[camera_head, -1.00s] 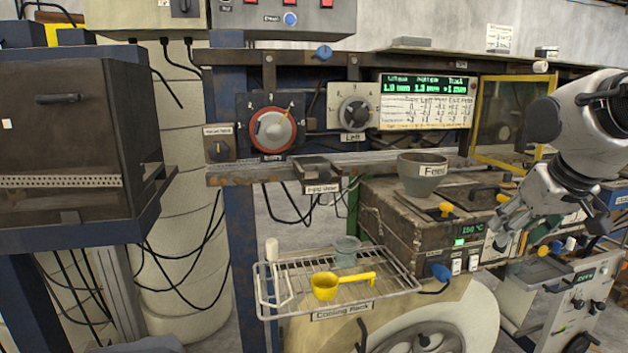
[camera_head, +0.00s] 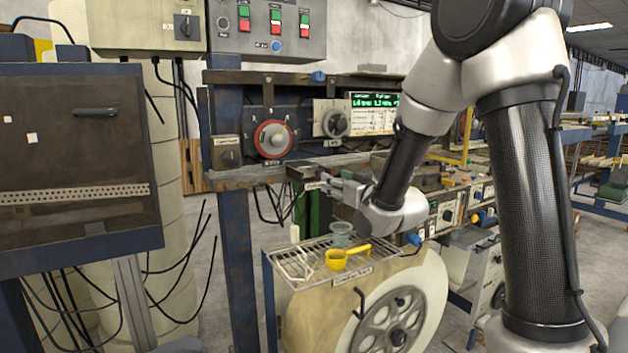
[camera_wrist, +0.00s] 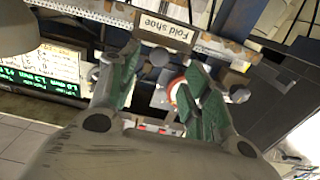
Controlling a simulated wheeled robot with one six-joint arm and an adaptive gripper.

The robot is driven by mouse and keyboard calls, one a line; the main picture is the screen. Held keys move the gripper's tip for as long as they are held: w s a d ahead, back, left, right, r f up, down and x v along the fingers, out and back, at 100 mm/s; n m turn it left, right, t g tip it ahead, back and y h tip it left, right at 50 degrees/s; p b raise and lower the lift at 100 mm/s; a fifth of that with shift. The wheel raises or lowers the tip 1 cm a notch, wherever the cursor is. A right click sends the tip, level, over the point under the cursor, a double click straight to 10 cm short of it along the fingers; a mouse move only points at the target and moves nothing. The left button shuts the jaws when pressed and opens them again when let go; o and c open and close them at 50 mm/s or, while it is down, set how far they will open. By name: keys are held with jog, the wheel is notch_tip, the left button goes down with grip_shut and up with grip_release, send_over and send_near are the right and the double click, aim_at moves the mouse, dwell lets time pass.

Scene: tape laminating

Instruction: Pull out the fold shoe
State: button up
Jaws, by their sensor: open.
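The fold shoe (camera_head: 299,173) is a small dark part under the front rail, partly hidden by my gripper in the head view. In the wrist view its tan label plate reads "Fold shoe" (camera_wrist: 165,30) and lies just beyond my fingertips. My gripper (camera_head: 318,184) is at the fold shoe's right front. In the wrist view my gripper (camera_wrist: 163,62) has its green-padded fingers spread, with nothing held between them. I cannot tell whether a fingertip touches the plate.
The red rotary dial (camera_head: 272,139) is above left. A dark cabinet (camera_head: 75,170) stands at the far left. My arm hides much of the right side.

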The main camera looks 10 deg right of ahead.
jog(key=x, duration=0.7)
jog(key=shift+w, duration=0.3)
jog(key=shift+a, duration=0.1)
grip_shut()
